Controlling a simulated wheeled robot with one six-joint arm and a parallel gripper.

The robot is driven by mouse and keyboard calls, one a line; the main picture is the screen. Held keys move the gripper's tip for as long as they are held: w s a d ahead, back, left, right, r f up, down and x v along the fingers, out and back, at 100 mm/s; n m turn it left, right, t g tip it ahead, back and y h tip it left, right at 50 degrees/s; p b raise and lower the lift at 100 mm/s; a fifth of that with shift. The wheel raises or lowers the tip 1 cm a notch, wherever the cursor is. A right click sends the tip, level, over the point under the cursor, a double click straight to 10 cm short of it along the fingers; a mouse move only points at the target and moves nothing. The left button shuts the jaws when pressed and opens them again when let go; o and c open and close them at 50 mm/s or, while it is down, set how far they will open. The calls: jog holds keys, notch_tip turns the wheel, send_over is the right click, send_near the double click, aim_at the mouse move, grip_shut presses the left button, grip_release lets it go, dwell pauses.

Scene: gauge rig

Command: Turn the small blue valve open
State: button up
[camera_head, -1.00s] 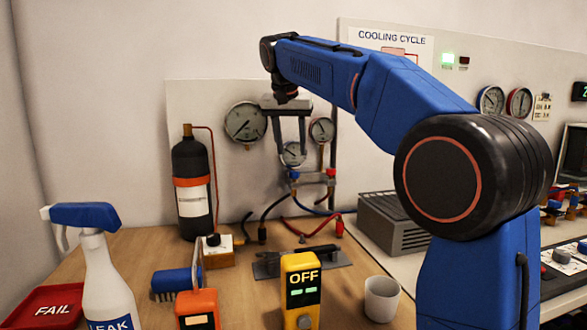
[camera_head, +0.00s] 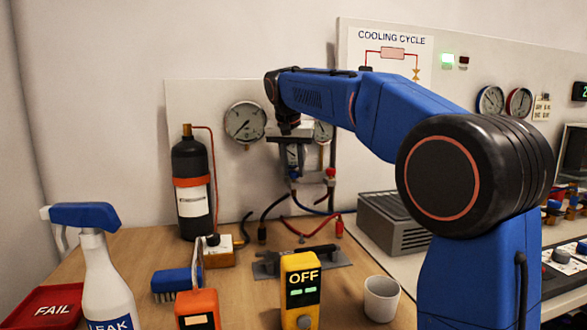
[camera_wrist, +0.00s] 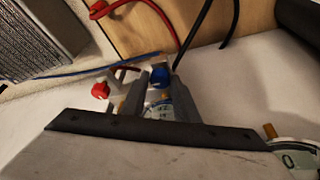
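The small blue valve (camera_head: 294,174) sits on the gauge manifold at the wall, left of a red valve (camera_head: 330,172). In the wrist view the blue valve (camera_wrist: 160,78) shows near the fingertips, with the red valve (camera_wrist: 100,90) to its left. My gripper (camera_head: 292,168) points toward the manifold, in front of the small lower gauge, which it partly hides. In the wrist view its two fingers stand apart with the gauge face showing between them. It looks open and holds nothing; I cannot tell whether a finger touches the blue valve.
Hoses hang below the manifold. A large gauge (camera_head: 245,122) is on its left and a smaller gauge (camera_head: 323,131) on its right. A black cylinder (camera_head: 190,185) stands left. A grey vented box (camera_head: 395,225), yellow meter (camera_head: 301,290) and white cup (camera_head: 381,297) are on the bench.

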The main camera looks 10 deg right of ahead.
jog(key=c, duration=0.5)
jog(key=shift+d+n, duration=0.1)
jog(key=shift+n, duration=0.3)
jog(key=n+y, duration=0.1)
jog(key=n, duration=0.1)
jog(key=shift+d+n+t, duration=0.15)
jog(key=shift+n+t, duration=0.15)
jog(key=n+y, duration=0.1)
jog(key=n, duration=0.2)
jog(key=shift+d+n+y, duration=0.1)
jog(key=shift+n+y, duration=0.2)
jog(key=n+y, duration=0.1)
jog(key=n, duration=0.3)
jog(key=shift+d+n+y, duration=0.2)
jog(key=shift+n+y, duration=0.1)
jog(key=shift+y, duration=0.1)
jog(key=n+g+y, duration=0.1)
jog(key=n+g, duration=0.1)
jog(key=n, duration=0.2)
jog(key=shift+w+n, duration=0.15)
jog(key=shift+n, duration=0.15)
